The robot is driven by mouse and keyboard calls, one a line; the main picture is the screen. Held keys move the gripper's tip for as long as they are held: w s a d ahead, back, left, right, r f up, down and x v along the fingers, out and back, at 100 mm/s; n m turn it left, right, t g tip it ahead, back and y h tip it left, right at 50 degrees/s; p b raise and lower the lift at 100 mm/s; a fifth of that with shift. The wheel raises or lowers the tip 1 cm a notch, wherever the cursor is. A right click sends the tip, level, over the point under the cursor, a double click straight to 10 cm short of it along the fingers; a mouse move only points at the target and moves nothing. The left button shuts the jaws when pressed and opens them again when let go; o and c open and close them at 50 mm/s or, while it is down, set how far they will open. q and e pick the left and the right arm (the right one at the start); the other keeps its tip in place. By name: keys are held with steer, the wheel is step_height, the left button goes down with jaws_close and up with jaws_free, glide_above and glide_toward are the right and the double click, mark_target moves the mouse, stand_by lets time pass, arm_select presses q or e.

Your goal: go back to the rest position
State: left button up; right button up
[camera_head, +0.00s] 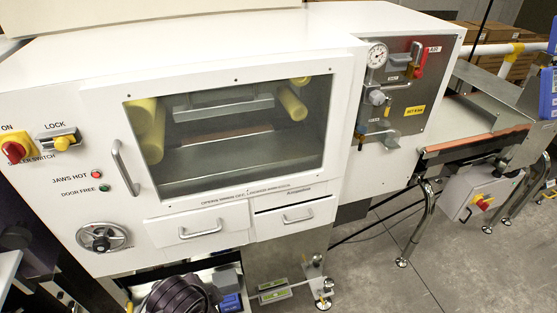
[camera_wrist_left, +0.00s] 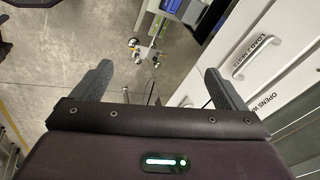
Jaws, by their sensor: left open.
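My left gripper (camera_wrist_left: 158,78) shows in the left wrist view with its two dark fingers spread wide apart and nothing between them. The grey floor and the lower front of the white machine lie beyond the fingers. A white drawer front with a handle (camera_wrist_left: 252,58) is to the right of the right finger; I cannot tell how far away it is. In the head view I cannot make out the fingers of either gripper. My right gripper does not show in either view.
The white machine (camera_head: 90,90) fills the head view's left and middle, with a closed windowed door (camera_head: 240,130), two closed drawers and a handwheel (camera_head: 104,237). A gauge panel (camera_head: 400,95) and a conveyor (camera_head: 470,125) are to the right. Bare floor (camera_head: 400,285) is at lower right.

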arm_select(q)
steer(key=s+a+r+n, duration=0.2)
steer(key=s+a+n, duration=0.25)
steer(key=n, duration=0.45)
step_height(320, 180, down, 38)
steer(key=s+g+b, duration=0.1)
steer(key=g+b, duration=0.1)
steer(key=b, duration=0.6)
steer(key=s+a+f+b, duration=0.2)
steer(key=s+f+b, duration=0.1)
steer(key=s+f, duration=0.7)
steer(key=s+a+f+g+b, duration=0.1)
steer(key=s+a+f+b, duration=0.1)
steer(key=s+f, duration=0.7)
step_height(320, 180, down, 6)
steer(key=shift+s+b, duration=0.4)
steer(key=shift+b, duration=0.45)
